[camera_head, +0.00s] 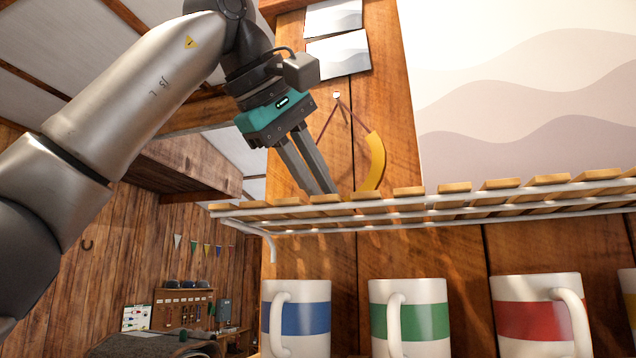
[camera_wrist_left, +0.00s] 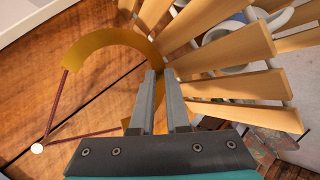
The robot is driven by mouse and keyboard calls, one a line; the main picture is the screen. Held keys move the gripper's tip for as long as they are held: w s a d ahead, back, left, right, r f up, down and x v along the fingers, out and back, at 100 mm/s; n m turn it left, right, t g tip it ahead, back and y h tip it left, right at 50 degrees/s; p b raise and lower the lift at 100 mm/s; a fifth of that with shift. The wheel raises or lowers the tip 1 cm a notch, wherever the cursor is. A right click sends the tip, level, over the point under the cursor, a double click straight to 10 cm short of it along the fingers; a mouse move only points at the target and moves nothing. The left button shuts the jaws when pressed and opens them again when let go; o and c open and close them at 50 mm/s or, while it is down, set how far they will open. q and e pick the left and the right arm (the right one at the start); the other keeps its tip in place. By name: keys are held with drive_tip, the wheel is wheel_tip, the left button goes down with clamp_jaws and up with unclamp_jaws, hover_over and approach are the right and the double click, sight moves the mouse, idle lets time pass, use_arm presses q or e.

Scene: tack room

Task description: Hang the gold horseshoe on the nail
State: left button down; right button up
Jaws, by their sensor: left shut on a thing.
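The gold horseshoe (camera_head: 375,163) is a curved yellow-gold arc in front of the wood wall, above the slatted shelf. It also shows in the wrist view (camera_wrist_left: 110,43). A thin dark red cord (camera_wrist_left: 58,105) runs from its ends, and the two strands meet at the pale, round-headed nail (camera_head: 336,95), also seen in the wrist view (camera_wrist_left: 37,149). I cannot tell whether the cord sits behind the nail head. My left gripper (camera_head: 321,188) points down and is shut on the horseshoe; its fingertips (camera_wrist_left: 165,78) cover part of the arc. My right gripper is out of view.
A shelf of wooden slats on white rails (camera_head: 430,207) lies just below and beside my left fingers. Below it are mugs with a blue band (camera_head: 310,318), a green band (camera_head: 425,320) and a red band (camera_head: 515,320). Two pictures (camera_head: 338,55) are on the wall above the nail.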

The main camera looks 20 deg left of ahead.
use_arm(q)
drive_tip(key=c, duration=0.8)
unclamp_jaws()
drive_tip(key=shift+c, duration=0.2)
drive_tip(key=v, duration=1.5)
